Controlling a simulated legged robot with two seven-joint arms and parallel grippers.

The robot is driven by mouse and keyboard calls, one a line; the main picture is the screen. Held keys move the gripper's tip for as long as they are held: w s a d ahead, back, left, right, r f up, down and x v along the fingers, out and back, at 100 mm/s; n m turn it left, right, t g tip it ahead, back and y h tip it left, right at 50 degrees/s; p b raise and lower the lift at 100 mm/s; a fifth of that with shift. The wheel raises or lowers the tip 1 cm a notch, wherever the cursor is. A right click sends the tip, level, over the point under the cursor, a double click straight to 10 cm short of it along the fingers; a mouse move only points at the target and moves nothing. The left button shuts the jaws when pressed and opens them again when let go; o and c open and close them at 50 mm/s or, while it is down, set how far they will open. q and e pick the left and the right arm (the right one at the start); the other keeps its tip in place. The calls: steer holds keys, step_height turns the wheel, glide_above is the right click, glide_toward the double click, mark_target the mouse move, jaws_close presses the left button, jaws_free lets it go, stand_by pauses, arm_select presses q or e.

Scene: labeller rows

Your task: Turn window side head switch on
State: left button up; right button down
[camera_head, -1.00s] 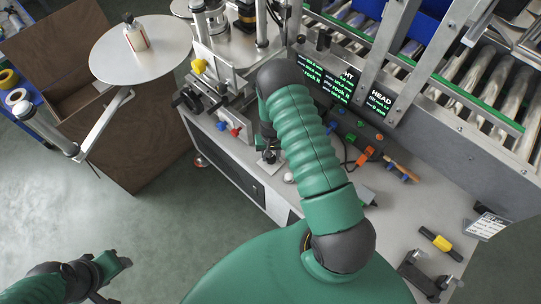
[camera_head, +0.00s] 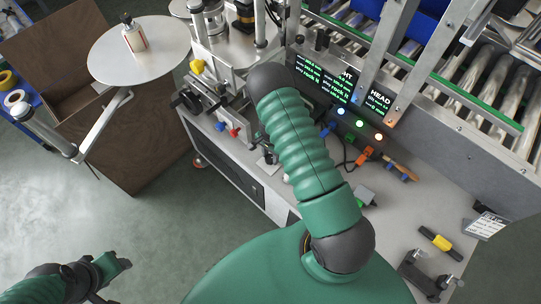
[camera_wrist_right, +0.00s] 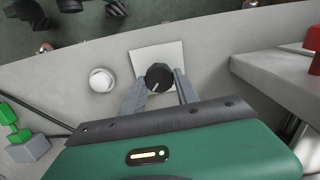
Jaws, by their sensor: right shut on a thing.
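The switch is a black rotary knob (camera_wrist_right: 159,77) with a white pointer line, on a white square plate (camera_wrist_right: 174,53) in the right wrist view. My right gripper (camera_wrist_right: 161,84) has its two grey fingers on either side of the knob and is shut on it. In the head view my right gripper (camera_head: 268,160) is mostly hidden behind my green arm, low at the machine's front. My left gripper (camera_head: 117,266) is at the lower left, over the floor and away from the machine; its jaws are too unclear to read.
A round white button (camera_wrist_right: 101,80) sits left of the knob. A control box with lit blue, whitish and orange lamps (camera_head: 359,124) stands under the HEAD display (camera_head: 378,101). A round disc table (camera_head: 112,62) with a bottle (camera_head: 134,36) is at upper left. Open floor lies below it.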

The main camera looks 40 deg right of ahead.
mark_target(270, 157)
steer(key=shift+w+m, duration=0.1)
steer(key=shift+m, duration=0.2)
stand_by(0.4)
steer(key=c, duration=0.9)
jaws_free()
step_height(270, 157, up, 17)
steer(key=p, duration=0.1)
steer(key=shift+f, duration=0.15)
